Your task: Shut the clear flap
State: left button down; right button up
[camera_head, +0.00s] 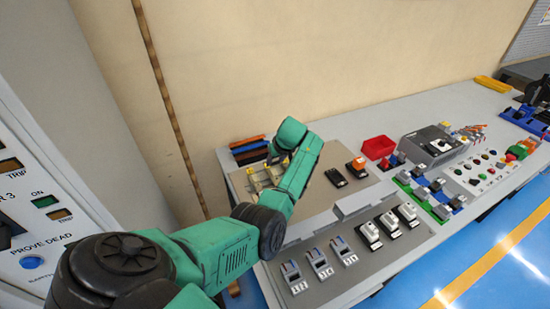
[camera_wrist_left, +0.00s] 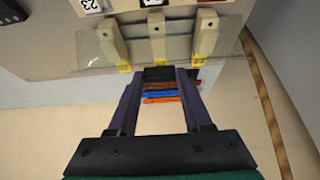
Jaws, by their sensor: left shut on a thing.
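The clear flap (camera_wrist_left: 137,52) shows in the left wrist view as a see-through sheet across the top, over several beige bars with yellow ends. In the head view, the beige and yellow parts sit on the bench panel's left end, partly hidden by my left arm; the flap itself is hard to make out there. My left gripper (camera_wrist_left: 158,74) is shut at the flap's edge near the middle yellow end, apparently on the flap. In the head view the left gripper (camera_head: 279,154) is over that end of the panel. My right gripper is not in view.
Coloured bars (camera_head: 249,148) lie behind the gripper near the wall. A red bin (camera_head: 378,147) and several switches (camera_head: 370,234) are to the right. A grey cabinet (camera_head: 40,170) with buttons stands at the left. A brown strip (camera_head: 170,105) runs down the wall.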

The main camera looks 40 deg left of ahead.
aim_at(277, 167)
pick_arm(q)
jog(key=shift+s+d+r+y, duration=0.1)
jog(key=shift+s+d+y, duration=0.1)
jog(key=shift+d+y, duration=0.3)
jog(key=shift+s+d+t+y, duration=0.15)
jog(key=shift+d+t+y, duration=0.05)
jog(key=shift+t+y, duration=0.2)
jog(key=d+y+b, duration=0.1)
jog(key=s+t+y+b, duration=0.1)
jog(key=shift+d+b, duration=0.35)
jog(key=shift+b, duration=0.05)
jog(key=shift+d, duration=0.15)
jog(key=shift+s+d+f+b, duration=0.15)
jog(key=shift+d+f+b, duration=0.1)
jog(key=shift+d+b, duration=0.05)
